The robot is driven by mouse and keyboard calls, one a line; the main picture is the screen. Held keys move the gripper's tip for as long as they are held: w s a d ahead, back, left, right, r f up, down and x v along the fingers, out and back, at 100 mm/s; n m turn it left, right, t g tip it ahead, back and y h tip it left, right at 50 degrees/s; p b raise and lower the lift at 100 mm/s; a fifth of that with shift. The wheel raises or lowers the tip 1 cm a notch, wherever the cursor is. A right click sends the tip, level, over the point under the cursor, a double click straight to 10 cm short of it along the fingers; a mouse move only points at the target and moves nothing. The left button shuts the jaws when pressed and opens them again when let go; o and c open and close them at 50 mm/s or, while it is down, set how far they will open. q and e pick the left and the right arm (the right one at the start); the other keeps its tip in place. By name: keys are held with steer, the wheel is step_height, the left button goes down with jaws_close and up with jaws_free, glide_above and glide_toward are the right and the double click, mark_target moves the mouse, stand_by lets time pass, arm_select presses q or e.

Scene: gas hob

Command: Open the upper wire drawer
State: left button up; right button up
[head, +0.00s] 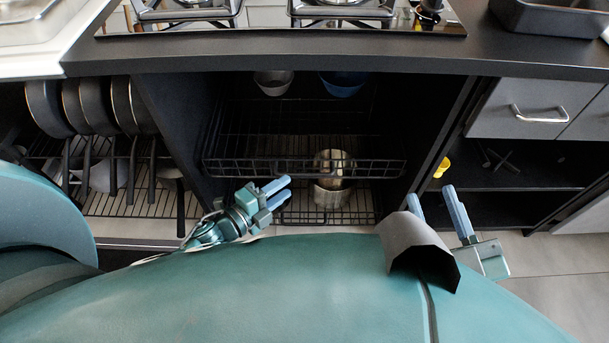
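The upper wire drawer (230,168) is a black wire basket inside the dark open cabinet under the hob. Its front rail runs across the cabinet opening, and how far out it stands is hard to tell. My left gripper (284,190) is just below and in front of this rail, left of its middle, with its two blue fingers pointing right. A narrow gap shows between the fingers and nothing is in them. Whether it touches the rail cannot be told. My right gripper (436,202) is open and empty, to the right of the drawer and apart from it.
A lower wire drawer (350,217) lies beneath, with a metal pot (328,197) at its middle. Two bowls (273,82) (343,84) sit at the back. Pans (48,108) hang at the left. The countertop edge (300,62) overhangs the cabinet. Open shelves (545,160) stand at the right.

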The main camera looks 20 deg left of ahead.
mark_target(304, 175)
arm_select(q)
steer(key=b+x, duration=0.1)
steer(key=x, duration=0.6)
steer(key=shift+w+d+b, duration=0.15)
steer(key=shift+w+b, duration=0.15)
steer(key=shift+b, duration=0.05)
steer(key=shift+c, duration=0.2)
jaws_close()
